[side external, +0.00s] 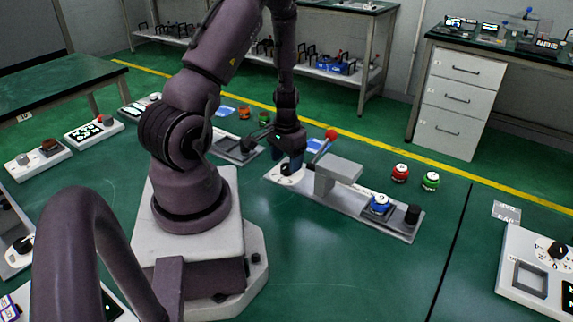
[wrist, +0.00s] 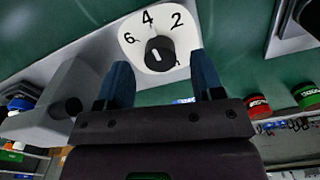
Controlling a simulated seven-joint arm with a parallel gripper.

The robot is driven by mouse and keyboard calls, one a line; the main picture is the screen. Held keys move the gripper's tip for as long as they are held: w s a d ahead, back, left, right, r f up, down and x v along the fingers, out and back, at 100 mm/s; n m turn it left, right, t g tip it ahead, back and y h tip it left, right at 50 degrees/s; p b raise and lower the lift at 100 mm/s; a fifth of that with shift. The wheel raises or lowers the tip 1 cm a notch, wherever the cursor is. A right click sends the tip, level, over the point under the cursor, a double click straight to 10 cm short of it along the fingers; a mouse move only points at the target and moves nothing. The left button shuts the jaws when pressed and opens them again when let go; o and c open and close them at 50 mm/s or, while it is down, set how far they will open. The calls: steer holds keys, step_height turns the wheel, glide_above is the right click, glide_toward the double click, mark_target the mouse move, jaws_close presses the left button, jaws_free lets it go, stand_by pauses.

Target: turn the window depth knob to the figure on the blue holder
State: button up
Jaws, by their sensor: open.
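The black knob (wrist: 160,55) sits on a white dial plate (wrist: 134,52) with the figures 6, 4 and 2 readable; another mark at the lower right is cut off by a finger. A short white line shows on the knob, but which figure it points to is unclear. My gripper (wrist: 162,70) is open, its blue fingers either side of the knob, without visible contact. In the side view my gripper (side external: 290,162) is over the dial end of the grey device. A round blue holder (side external: 380,204) with a white top sits at the device's other end; its figure is unreadable.
A grey block (side external: 338,170) rises from the device, beside a red-tipped lever (side external: 329,136). Red (side external: 400,173) and green (side external: 431,181) holders stand on the green table behind. A black cylinder (side external: 412,214) stands at the device's right end.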

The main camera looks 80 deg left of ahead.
steer(key=shift+f, duration=1.05)
steer(key=c, duration=0.9)
steer(key=n, duration=0.4)
steer(key=shift+n, duration=0.4)
steer(key=n, duration=0.4)
steer(key=shift+n, duration=0.4)
